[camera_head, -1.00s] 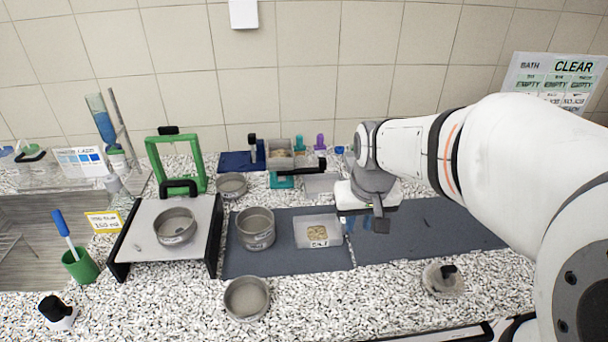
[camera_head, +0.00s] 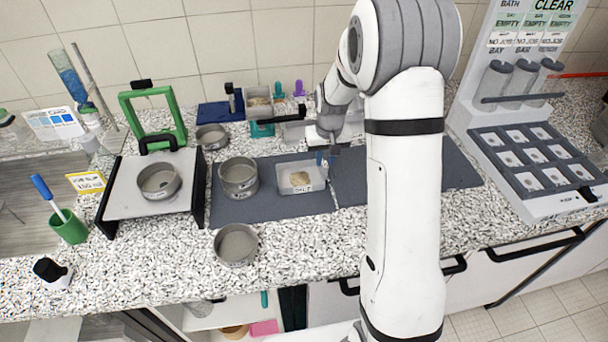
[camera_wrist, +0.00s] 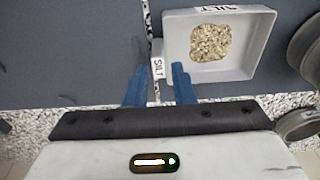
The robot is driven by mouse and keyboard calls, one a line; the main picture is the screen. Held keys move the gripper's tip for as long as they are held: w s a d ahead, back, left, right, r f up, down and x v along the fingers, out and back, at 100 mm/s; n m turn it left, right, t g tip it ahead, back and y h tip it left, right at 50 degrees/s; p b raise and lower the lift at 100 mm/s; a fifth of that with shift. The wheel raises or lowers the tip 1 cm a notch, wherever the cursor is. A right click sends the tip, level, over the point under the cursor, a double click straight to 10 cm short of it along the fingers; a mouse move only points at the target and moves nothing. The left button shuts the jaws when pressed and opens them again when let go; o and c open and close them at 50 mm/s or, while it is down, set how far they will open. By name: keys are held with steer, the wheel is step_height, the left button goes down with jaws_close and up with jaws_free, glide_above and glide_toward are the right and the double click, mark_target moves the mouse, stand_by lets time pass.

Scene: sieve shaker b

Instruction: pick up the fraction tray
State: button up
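The fraction tray (camera_head: 284,176) is a small light-grey open tray with a "SILT" label and a patch of tan grains inside. It sits on a dark grey mat (camera_head: 350,185). My gripper (camera_head: 322,160) is at the tray's right side in the head view, pointing down. In the wrist view the tray (camera_wrist: 240,71) is at upper right. There the two blue fingers of my gripper (camera_wrist: 159,74) are apart, one on each side of the tray's labelled near-left wall. I cannot tell whether they touch it.
Round metal sieves (camera_head: 239,177) stand left of the tray, with another in front (camera_head: 236,244). A white plate with black sides (camera_head: 150,190) is further left. Small containers and a teal-handled tool (camera_head: 262,129) stand behind. A rack (camera_head: 530,160) is at right.

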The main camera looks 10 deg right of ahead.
mark_target(325, 164)
steer(key=f, duration=0.2)
steer(key=f+p, duration=0.1)
steer(key=f, duration=0.1)
steer(key=shift+w, duration=0.3)
jaws_close()
